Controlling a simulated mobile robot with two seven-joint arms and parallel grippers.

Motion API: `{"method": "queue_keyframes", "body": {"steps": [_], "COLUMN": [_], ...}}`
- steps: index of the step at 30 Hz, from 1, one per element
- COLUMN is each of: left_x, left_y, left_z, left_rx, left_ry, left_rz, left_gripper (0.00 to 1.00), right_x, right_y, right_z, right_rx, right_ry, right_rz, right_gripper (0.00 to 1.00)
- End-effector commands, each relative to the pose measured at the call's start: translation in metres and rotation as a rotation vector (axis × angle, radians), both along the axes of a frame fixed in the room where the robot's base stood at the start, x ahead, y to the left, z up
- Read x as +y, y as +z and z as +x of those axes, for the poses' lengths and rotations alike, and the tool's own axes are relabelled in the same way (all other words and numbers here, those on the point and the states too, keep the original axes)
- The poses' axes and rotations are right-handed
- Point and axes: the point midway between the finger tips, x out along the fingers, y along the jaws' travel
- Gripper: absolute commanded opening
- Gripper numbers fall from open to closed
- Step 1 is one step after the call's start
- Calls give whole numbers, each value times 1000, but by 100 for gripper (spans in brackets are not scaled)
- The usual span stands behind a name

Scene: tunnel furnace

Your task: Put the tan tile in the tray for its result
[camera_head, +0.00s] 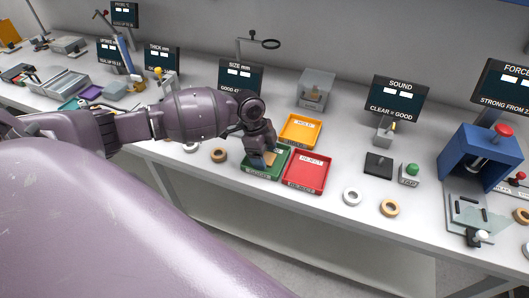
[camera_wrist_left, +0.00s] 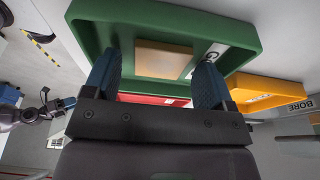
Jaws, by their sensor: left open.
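The tan tile (camera_wrist_left: 163,61) lies inside the green tray (camera_wrist_left: 88,32), next to the tray's white label in the left wrist view. In the head view the tile (camera_head: 271,157) shows partly behind my left gripper (camera_head: 262,161), which points down over the green tray (camera_head: 254,174). In the left wrist view the blue fingers of my left gripper (camera_wrist_left: 155,85) are wide apart with the tile seen between and beyond them. The fingers do not appear to touch the tile.
The red REJECT tray (camera_head: 307,186) is right of the green one, and the yellow HOLD tray (camera_head: 299,146) is behind. Test stations with dark signs line the back.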

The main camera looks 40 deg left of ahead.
Motion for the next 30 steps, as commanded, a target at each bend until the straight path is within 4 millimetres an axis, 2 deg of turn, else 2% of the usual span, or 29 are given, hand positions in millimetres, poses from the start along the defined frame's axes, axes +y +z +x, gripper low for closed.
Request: {"method": "queue_keyframes", "body": {"steps": [7,15,21,30], "left_x": [5,19,27,31], "left_y": [21,71,101,118], "left_z": [-1,-4,-6,-8], "left_rx": [-2,-3,-2,0], "left_ry": [1,-1,1,0], "left_rz": [0,2,1,-1], "left_gripper": [78,78,78,78], "right_x": [1,0,-1,-1], "right_y": [4,6,6,6], "right_z": [3,1,-4,-4], "right_rx": [-7,-5,3,4], "right_ry": [1,0,-3,-3], "right_rz": [1,1,1,1], "right_gripper": [43,43,43,43]}}
